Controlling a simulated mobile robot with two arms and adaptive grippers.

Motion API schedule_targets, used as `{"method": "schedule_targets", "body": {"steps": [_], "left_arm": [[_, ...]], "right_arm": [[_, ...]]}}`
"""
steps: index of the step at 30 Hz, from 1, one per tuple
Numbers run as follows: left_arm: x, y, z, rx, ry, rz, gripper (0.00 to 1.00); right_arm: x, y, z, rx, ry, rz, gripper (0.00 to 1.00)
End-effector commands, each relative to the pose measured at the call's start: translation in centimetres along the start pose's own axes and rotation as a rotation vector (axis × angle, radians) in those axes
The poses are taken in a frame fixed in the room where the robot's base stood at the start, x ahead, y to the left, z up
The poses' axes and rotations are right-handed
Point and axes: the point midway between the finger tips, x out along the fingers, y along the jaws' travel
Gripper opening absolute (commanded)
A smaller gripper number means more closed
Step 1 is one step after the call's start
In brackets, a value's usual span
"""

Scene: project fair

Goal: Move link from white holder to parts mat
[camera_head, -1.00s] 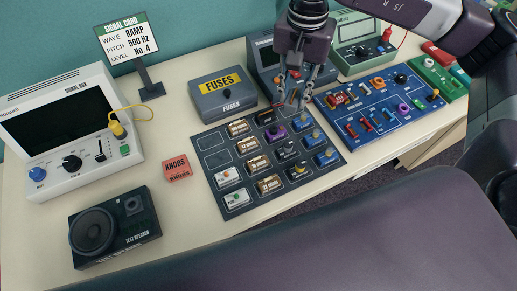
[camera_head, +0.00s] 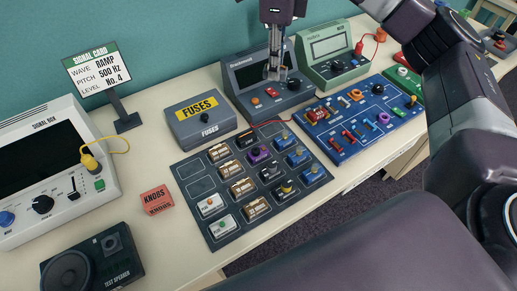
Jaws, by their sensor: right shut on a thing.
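Narrow holders stand on the blue board (camera_head: 338,154) to the right. My left gripper is not in view.
The fuses box (camera_head: 200,115) stands just behind the mat and the dark instrument (camera_head: 244,82) behind the gripper. A green meter (camera_head: 328,52) is at the back right. The red knobs box (camera_head: 155,200) is left of the mat. Bare tabletop shows around it.

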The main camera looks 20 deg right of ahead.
Motion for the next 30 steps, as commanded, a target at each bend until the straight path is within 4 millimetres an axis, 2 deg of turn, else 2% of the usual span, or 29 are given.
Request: {"method": "schedule_targets", "body": {"steps": [9, 15, 22, 30], "left_arm": [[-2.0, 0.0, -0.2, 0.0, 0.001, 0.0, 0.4], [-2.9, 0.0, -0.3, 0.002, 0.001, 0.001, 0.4], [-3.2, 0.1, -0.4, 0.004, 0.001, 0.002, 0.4], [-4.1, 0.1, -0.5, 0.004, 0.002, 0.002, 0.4]], "right_arm": [[8.3, 0.1, -0.2, -0.001, 0.006, 0.005, 0.0], [12.7, 0.1, -0.1, -0.002, 0.003, 0.003, 0.0], [14.9, 0.1, -0.1, -0.003, 0.001, 0.002, 0.0], [18.4, 0.1, -0.1, -0.003, 0.001, 0.001, 0.0]]}}
